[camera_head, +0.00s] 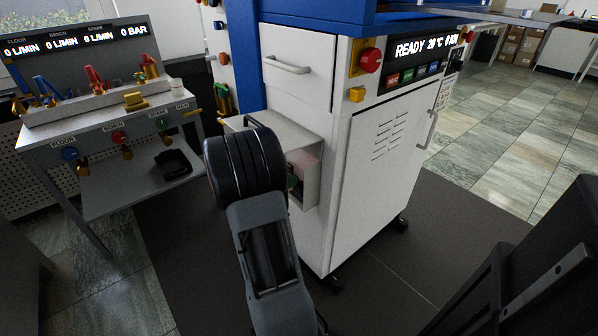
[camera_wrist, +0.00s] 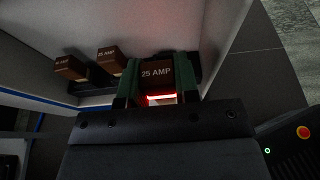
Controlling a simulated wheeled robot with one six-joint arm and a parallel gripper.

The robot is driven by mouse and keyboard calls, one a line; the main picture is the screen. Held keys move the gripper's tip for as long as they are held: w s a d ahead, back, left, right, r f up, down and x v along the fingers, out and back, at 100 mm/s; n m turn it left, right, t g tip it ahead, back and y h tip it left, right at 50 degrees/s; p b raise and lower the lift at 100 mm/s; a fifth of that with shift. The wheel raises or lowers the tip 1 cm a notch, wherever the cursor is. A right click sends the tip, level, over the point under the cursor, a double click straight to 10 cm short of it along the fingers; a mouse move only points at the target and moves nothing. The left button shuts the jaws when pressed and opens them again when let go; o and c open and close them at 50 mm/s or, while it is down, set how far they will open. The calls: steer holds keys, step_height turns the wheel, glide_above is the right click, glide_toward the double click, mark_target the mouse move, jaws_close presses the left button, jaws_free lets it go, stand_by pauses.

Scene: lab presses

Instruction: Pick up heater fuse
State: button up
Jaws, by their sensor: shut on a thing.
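In the wrist view, the heater fuse (camera_wrist: 155,74) is a dark brown block with a "25 AMP" label. My gripper (camera_wrist: 157,84) is shut on it, with one green finger on each side. The fuse sits at the right end of a row inside a pale fuse box, and I cannot tell whether it is still seated in its holder. A red light glows just in front of it. In the head view, my arm reaches to the open grey fuse box (camera_head: 312,190) on the side of the press and hides most of my gripper and the fuse.
Two similar brown fuses, a nearer one (camera_wrist: 112,58) and a farther one (camera_wrist: 70,67), stand left of the held one. The box walls are close around my gripper. The white press cabinet (camera_head: 385,170) stands right, and a valve bench (camera_head: 130,185) stands left.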

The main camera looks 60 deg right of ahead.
steer(key=f+p+v, duration=0.1)
steer(key=p+v, duration=0.4)
steer(key=v, duration=0.7)
steer(key=shift+a, duration=0.5)
steer(key=shift+w+r, duration=0.2)
steer(key=shift+r, duration=0.05)
